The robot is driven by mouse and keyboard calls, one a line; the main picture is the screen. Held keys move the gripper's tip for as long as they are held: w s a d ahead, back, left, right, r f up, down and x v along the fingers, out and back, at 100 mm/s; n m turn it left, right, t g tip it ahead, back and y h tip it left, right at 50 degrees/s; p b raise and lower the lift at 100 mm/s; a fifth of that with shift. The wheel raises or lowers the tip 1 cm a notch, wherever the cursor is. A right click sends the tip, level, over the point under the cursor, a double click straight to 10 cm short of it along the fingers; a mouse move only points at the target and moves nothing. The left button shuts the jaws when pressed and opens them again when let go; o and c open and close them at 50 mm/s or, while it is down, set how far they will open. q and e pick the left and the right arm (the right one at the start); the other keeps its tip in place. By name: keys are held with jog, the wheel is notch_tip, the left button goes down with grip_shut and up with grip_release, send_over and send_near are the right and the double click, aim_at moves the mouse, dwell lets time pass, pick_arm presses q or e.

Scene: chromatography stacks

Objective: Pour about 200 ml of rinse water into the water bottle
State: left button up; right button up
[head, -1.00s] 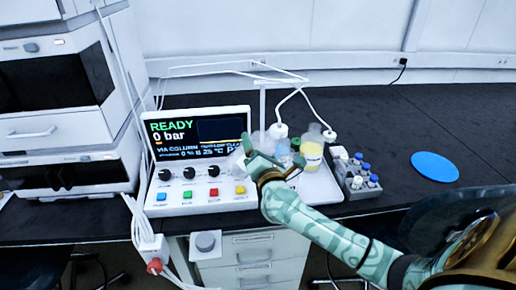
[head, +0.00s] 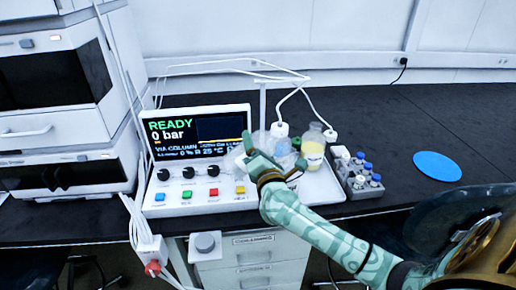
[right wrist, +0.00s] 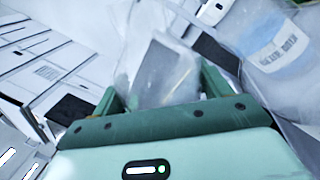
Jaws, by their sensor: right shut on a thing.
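My right gripper (head: 270,157) is over the tray right of the control panel. It is shut on a clear vessel, which shows between the green fingers in the right wrist view (right wrist: 165,72). The vessel's tilt and water level are hard to make out. In the head view a clear bottle (head: 283,147) stands behind the gripper, partly hidden, below a white tube cap (head: 280,130). My left gripper is not in view.
A bottle with a pale yellow label (head: 313,149) stands on the white tray (head: 325,187). A second tube cap (head: 330,136) is beside it. A grey rack of vials (head: 360,174) stands right of the tray. The bench is clear around a blue disc (head: 437,167).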

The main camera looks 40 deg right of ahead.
jog(key=shift+a+f+m+b, duration=0.1)
jog(key=shift+m+b, duration=0.4)
jog(key=shift+b, duration=0.15)
dwell(0.3)
jog(key=shift+w+m+b, duration=0.1)
jog(key=shift+m+b, duration=0.45)
jog(key=shift+m, duration=0.15)
jog(key=shift+r+h, duration=0.2)
jog(key=shift+h, duration=0.2)
